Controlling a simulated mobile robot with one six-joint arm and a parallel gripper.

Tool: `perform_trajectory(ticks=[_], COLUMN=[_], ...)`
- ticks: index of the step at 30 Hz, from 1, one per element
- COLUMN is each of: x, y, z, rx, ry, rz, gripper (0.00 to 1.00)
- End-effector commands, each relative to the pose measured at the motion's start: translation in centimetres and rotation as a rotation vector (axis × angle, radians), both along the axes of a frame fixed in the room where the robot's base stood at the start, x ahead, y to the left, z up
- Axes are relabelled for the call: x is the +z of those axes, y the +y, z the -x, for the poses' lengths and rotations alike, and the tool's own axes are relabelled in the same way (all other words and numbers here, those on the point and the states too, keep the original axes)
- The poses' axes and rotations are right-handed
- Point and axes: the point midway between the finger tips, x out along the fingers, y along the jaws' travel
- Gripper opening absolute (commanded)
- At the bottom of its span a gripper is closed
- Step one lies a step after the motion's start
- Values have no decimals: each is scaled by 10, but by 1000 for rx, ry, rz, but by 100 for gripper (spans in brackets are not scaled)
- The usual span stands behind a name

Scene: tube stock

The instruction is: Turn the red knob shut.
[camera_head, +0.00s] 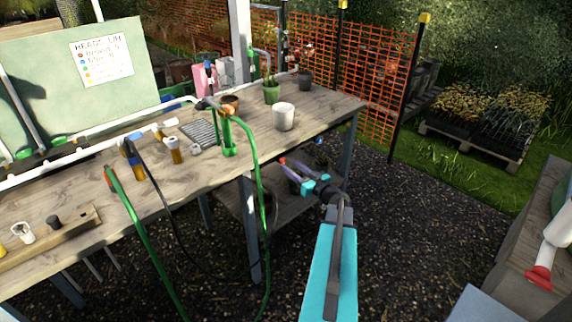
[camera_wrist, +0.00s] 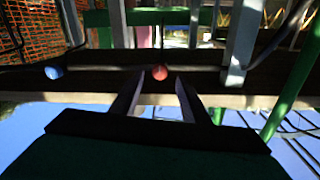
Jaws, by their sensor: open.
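The red knob (camera_head: 282,160) is a small round red thing just below the front edge of the workbench (camera_head: 335,108). In the wrist view the red knob (camera_wrist: 159,72) shows in the middle, on a dark strip. My gripper (camera_head: 287,164) is open and points at the knob from the front. In the wrist view my gripper (camera_wrist: 159,85) has one finger on each side of the knob, with nothing held. I cannot tell whether the fingertips touch the knob or stop short of it. How far the knob is turned cannot be seen.
A blue knob (camera_head: 319,141) sits to the right along the bench edge; in the wrist view the blue knob (camera_wrist: 53,72) is at left. A green hose (camera_head: 257,170) hangs left of my gripper. A white cup (camera_head: 284,117) stands on the bench. Gravel lies to the right.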

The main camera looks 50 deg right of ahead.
Motion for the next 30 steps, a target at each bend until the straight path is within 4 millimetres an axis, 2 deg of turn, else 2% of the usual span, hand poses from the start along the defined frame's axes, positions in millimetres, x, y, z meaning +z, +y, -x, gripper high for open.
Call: perform_trajectory(ticks=[3, 9, 21, 23, 28, 29, 30], x=[0, 0, 0, 0, 0, 0, 0], y=[-3, -5, -5, -5, -5, -5, 1], z=[-16, -32, -36, -36, -36, -36, -36], rx=[1, 0, 0, 0, -1, -1, 2], ry=[-1, -1, 0, 0, 0, 0, 0], rz=[0, 0, 0, 0, 0, 0, 0], gripper=[42, 42, 42, 33, 4, 1, 1])
